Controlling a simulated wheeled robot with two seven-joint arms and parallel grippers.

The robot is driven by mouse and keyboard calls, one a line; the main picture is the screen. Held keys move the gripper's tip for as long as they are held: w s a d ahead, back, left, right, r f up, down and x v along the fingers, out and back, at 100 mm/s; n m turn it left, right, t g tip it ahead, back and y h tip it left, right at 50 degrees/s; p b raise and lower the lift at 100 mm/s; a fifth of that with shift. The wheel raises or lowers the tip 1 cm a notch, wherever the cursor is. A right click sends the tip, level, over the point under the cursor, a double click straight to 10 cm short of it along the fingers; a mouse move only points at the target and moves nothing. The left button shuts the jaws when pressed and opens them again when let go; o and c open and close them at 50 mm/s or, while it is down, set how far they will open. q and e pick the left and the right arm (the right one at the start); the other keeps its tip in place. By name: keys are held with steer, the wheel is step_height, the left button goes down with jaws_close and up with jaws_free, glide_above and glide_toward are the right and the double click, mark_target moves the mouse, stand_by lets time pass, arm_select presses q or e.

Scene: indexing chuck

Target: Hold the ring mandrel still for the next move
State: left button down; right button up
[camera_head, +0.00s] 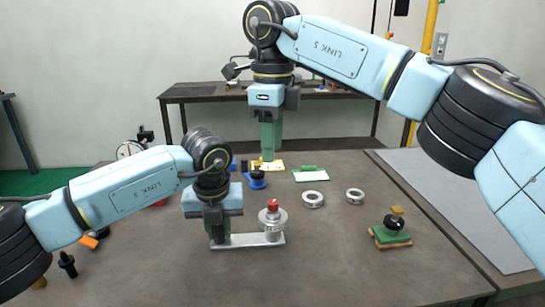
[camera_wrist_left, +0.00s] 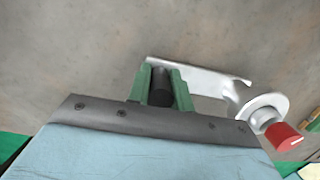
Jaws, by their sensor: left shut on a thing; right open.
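A silver piece, which I take for the ring mandrel, has a flat bar (camera_head: 248,240) and a stepped round post (camera_head: 272,222) with a red cap (camera_head: 273,204) at its right end. In the left wrist view the bar (camera_wrist_left: 205,78) and red cap (camera_wrist_left: 283,136) show right of the fingers. My left gripper (camera_head: 218,234) points down at the bar's left end. Its green fingers (camera_wrist_left: 162,90) are shut on a dark cylindrical grip (camera_wrist_left: 160,84) there. My right gripper (camera_head: 270,148) points down, open, over the far part of the table; its fingertip gap is hard to see.
Two metal rings (camera_head: 313,199) (camera_head: 355,196) lie right of the mandrel. A green block with a black knob (camera_head: 391,232) stands further right. A blue-based black knob (camera_head: 257,178) and a green-and-white plate (camera_head: 311,174) are behind. The table's front middle is clear.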

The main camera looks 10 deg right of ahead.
arm_select(q)
steer(key=shift+f, duration=0.15)
steer(key=c, duration=1.2)
jaws_free()
steer(key=shift+o, duration=0.2)
